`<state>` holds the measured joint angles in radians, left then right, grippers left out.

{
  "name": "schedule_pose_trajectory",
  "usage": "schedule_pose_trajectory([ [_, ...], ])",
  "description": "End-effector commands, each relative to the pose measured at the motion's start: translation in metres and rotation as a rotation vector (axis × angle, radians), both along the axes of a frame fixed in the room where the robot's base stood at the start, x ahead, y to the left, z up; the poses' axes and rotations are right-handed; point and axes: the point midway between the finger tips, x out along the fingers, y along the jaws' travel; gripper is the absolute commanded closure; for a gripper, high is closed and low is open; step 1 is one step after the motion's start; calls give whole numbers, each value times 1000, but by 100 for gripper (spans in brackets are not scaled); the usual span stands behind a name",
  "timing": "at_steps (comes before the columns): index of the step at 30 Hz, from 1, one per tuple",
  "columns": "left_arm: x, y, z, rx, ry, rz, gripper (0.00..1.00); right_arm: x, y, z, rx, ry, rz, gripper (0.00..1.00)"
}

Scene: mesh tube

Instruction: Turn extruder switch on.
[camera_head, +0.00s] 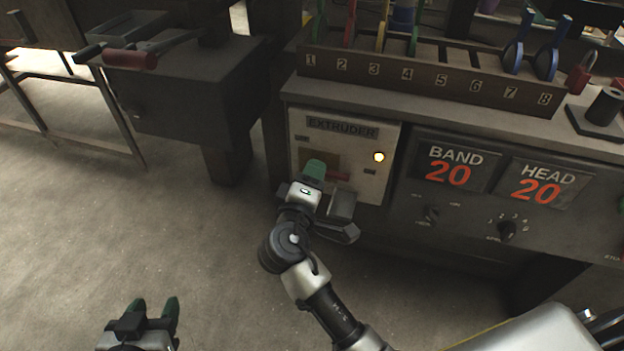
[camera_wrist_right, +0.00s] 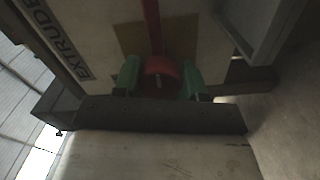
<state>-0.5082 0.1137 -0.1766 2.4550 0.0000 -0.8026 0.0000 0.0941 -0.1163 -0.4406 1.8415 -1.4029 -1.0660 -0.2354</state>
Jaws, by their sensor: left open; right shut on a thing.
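The extruder panel (camera_head: 343,135) is a pale box labelled EXTRUDER on the front of the grey machine, with a lit yellowish lamp (camera_head: 379,157) at its right. Its red switch shows as a short red bar (camera_head: 340,176) beside my right gripper (camera_head: 314,171). In the right wrist view, the red switch (camera_wrist_right: 160,68) has a round hub between the two green fingertips, and a red lever runs up from it. My right gripper is shut on the switch. It hides part of the panel in the head view. My left gripper (camera_head: 155,306) is open and empty, low at the left, over the floor.
The BAND (camera_head: 455,165) and HEAD (camera_head: 541,183) displays both read 20, right of the panel. A numbered rack (camera_head: 430,78) with coloured tools stands on top. A dark bench block (camera_head: 185,95) stands at the left. The floor in front is clear.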

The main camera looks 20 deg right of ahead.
Motion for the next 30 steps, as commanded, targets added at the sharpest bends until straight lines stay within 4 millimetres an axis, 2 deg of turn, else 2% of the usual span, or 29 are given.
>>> schedule_pose_trajectory([
  [13, 2, -1, 2, -4, -18, -1, 52, 0, 0, -1, 10, -3, -1, 82],
  [14, 2, -1, 2, -4, -18, -1, 52, 0, 0, -1, 10, -3, -1, 54],
  [18, 1, -1, 2, -4, -17, -1, 52, 0, 0, -1, 9, -2, -1, 33],
  [30, 1, -1, 2, -4, -9, 0, 52, 2, -2, 0, 7, -4, 1, 33],
])
